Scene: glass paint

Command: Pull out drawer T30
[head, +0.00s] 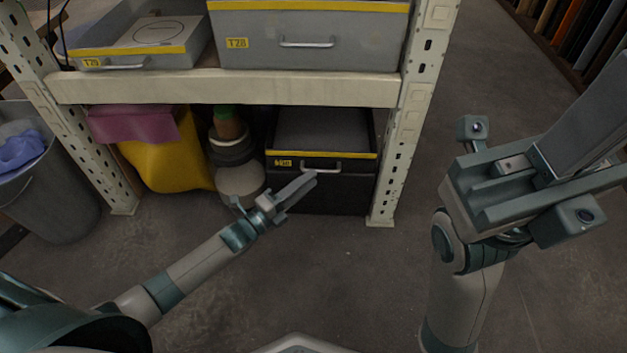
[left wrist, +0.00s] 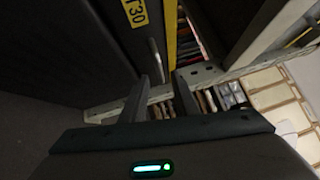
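Drawer T30 (head: 342,162) is a dark box with a yellow top edge and a silver bar handle (head: 320,167), on the floor under the shelf. In the left wrist view its yellow T30 label (left wrist: 134,12) and handle (left wrist: 155,62) show close up. My left gripper (head: 309,186) is just in front of the drawer, near the handle. In the left wrist view the two fingers (left wrist: 160,95) stand apart with a gap between them, and the handle is just beyond them. My right gripper (head: 560,160) is raised at the right, far from the drawer; its finger gap is unclear.
Drawers T29 (head: 112,62) and T28 (head: 300,42) sit on the shelf board (head: 225,88) above. A shelf post (head: 398,150) stands close right of T30. A yellow bag (head: 172,165) and stacked pots (head: 238,180) are to its left. The floor (head: 330,275) in front is open.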

